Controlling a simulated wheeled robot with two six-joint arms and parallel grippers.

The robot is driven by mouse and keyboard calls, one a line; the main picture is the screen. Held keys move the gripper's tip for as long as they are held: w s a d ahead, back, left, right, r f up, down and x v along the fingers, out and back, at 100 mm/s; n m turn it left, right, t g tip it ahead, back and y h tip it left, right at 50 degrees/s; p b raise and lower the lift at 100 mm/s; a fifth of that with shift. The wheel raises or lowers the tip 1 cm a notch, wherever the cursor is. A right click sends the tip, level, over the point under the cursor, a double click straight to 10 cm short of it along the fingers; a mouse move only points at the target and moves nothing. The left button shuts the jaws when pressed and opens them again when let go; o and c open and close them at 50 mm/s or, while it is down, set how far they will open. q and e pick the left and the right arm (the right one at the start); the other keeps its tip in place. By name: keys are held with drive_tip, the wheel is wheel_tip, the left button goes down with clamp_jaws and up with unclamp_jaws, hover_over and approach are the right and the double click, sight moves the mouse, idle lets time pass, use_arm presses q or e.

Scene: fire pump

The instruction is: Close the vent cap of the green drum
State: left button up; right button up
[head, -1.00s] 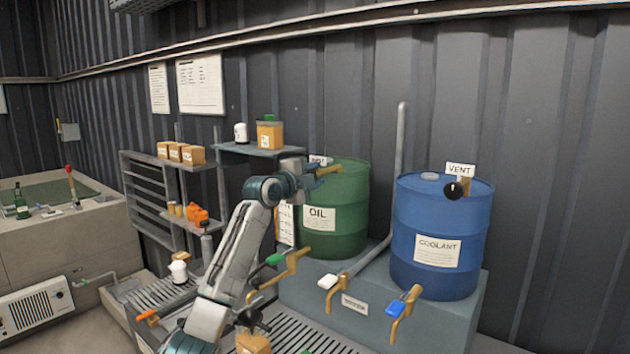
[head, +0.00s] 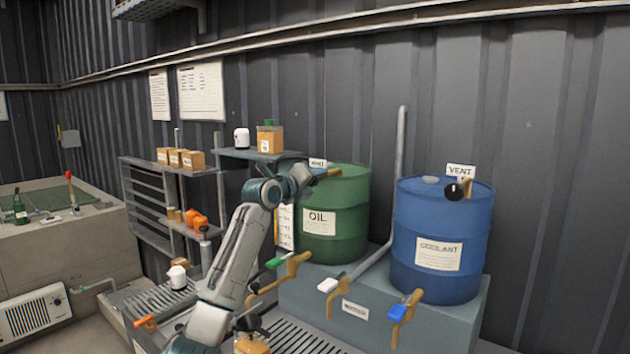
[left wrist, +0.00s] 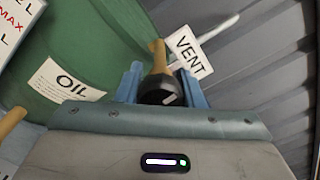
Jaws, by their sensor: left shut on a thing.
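The green drum (head: 345,230) with the OIL label stands left of the blue drum in the head view; its side also shows in the left wrist view (left wrist: 95,45). My left gripper (head: 312,176) is at the drum's top left. In the left wrist view its blue fingers (left wrist: 160,82) are shut on the vent cap's black knob (left wrist: 158,97), one on each side. A brass-coloured part (left wrist: 158,52) runs up beyond the knob, beside a white VENT sign (left wrist: 190,52). The fingers hide part of the cap, and I cannot tell how far it is closed. My right gripper is not in view.
The blue COOLANT drum (head: 440,262) has its own black-knobbed vent (head: 455,191). Brass taps with green (head: 274,263), white (head: 328,285) and blue (head: 397,312) handles stick out in front. A shelf (head: 255,155) stands close behind my left arm.

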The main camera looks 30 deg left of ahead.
use_arm(q)
drive_tip(key=shift+f+m, duration=0.35)
drive_tip(key=shift+m, duration=0.15)
drive_tip(key=o, duration=0.8)
drive_tip(key=shift+o, duration=1)
drive_tip(key=shift+r, duration=0.2)
drive_tip(key=s+b, duration=0.5)
drive_tip(key=s, duration=0.5)
drive_tip(key=shift+s+a, duration=0.4)
